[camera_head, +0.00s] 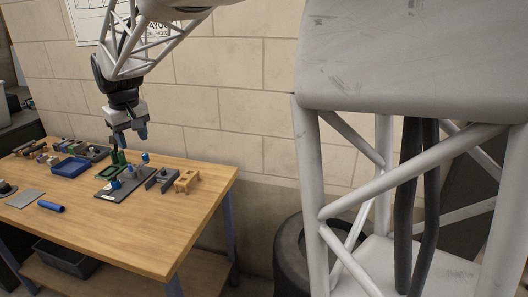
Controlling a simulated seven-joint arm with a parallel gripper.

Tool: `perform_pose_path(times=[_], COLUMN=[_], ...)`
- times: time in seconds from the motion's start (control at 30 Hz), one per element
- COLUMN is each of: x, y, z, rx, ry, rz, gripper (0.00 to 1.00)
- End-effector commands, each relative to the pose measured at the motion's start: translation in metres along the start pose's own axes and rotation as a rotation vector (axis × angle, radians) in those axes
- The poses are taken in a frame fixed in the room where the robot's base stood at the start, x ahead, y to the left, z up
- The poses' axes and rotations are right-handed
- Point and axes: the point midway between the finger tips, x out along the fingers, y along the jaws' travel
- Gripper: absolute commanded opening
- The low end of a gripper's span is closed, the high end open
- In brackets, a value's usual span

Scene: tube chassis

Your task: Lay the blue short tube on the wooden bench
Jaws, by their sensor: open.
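A blue tube (51,206) lies on its side on the wooden bench (150,222), near the front left by a grey plate. I cannot tell from this distance which blue piece is the short tube. My gripper (132,139) hangs fingers down above the back of the fixture board. Its jaws are open, with dark bluish fingertips and nothing clearly held between them.
A blue tray (70,167) and several small parts lie at the back left. A flat grey plate (25,198) lies at the left. A grey bracket (162,180) and a small wooden stand (187,181) are right of the board. The bench's front right is clear.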

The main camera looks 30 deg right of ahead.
Motion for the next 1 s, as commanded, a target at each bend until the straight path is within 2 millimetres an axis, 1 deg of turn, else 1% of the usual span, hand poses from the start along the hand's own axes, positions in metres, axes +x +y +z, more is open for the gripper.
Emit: perform_pose_path(times=[0.03, 0.1, 0.17, 0.4, 0.7, 1.0], x=[-0.009, -0.014, -0.016, -0.023, -0.024, -0.014], y=[0.003, 0.006, 0.009, 0.017, 0.02, 0.016], z=[0.015, 0.035, 0.052, 0.121, 0.207, 0.291], rx=[0.012, 0.028, 0.044, 0.104, 0.179, 0.253], ry=[0.011, 0.015, 0.018, 0.029, 0.045, 0.061], rz=[0.003, 0.005, 0.006, 0.012, 0.021, 0.029], gripper=[0.51, 0.51, 0.51, 0.51, 0.51, 0.51])
